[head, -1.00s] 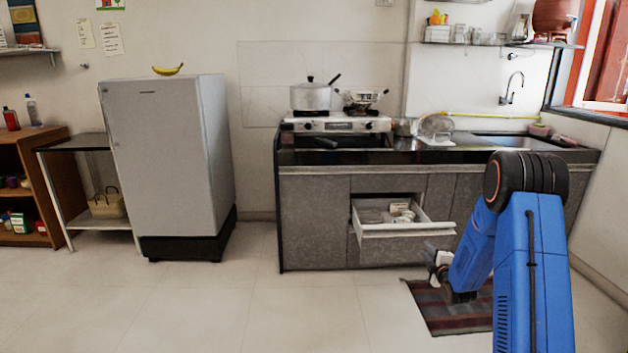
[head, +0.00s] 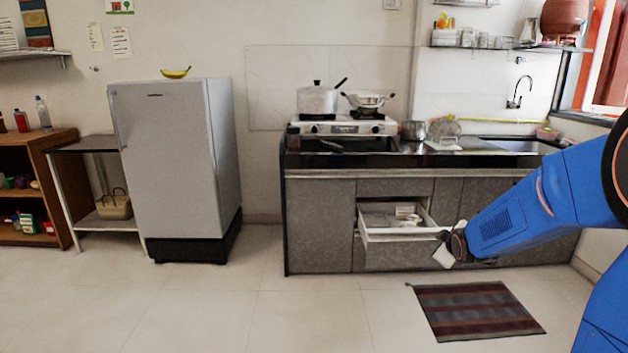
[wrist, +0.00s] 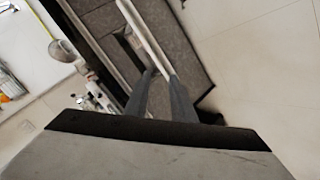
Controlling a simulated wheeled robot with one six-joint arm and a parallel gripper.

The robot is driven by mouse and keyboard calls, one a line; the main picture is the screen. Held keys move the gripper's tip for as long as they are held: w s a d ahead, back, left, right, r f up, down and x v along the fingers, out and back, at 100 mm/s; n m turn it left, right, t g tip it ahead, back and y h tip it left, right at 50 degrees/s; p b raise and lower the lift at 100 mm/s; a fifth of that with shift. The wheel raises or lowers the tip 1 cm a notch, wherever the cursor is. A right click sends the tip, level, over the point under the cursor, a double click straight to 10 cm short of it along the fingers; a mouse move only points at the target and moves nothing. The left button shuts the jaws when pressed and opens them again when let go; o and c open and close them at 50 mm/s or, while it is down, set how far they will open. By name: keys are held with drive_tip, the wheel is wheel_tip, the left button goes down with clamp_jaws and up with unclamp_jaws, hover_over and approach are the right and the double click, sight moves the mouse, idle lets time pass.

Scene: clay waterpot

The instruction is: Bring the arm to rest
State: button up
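My blue arm (head: 540,200) reaches in from the right edge of the head view, its forearm slanting down to the left. My gripper (head: 441,253) is at its end, just right of and slightly below the front corner of the open white drawer (head: 392,236). I cannot tell whether it touches the drawer. In the wrist view, the two grey fingers of my gripper (wrist: 160,76) stand apart with nothing visibly held between them. A pale edge of the cabinet or drawer runs beyond their tips.
The counter (head: 330,161) bears a stove (head: 345,127) with pots. A striped mat (head: 475,309) lies on the floor before the cabinets. A fridge (head: 175,160) with a banana (head: 176,73) on top stands left. The floor between is clear.

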drive_tip(key=s+a+r+m+g, duration=0.1)
drive_tip(key=s+a+m+g, duration=0.1)
drive_tip(key=s, duration=1.2)
drive_tip(key=s+a+r+m+g+y, duration=0.1)
drive_tip(key=s+a+m, duration=0.3)
drive_tip(key=s, duration=1)
drive_tip(key=s+a+r+m+g, duration=0.1)
drive_tip(key=s+a+m+g, duration=0.2)
drive_tip(key=s, duration=1.2)
drive_tip(key=shift+a+g, duration=0.4)
drive_tip(key=shift+a, duration=0.1)
drive_tip(key=shift+r, duration=0.1)
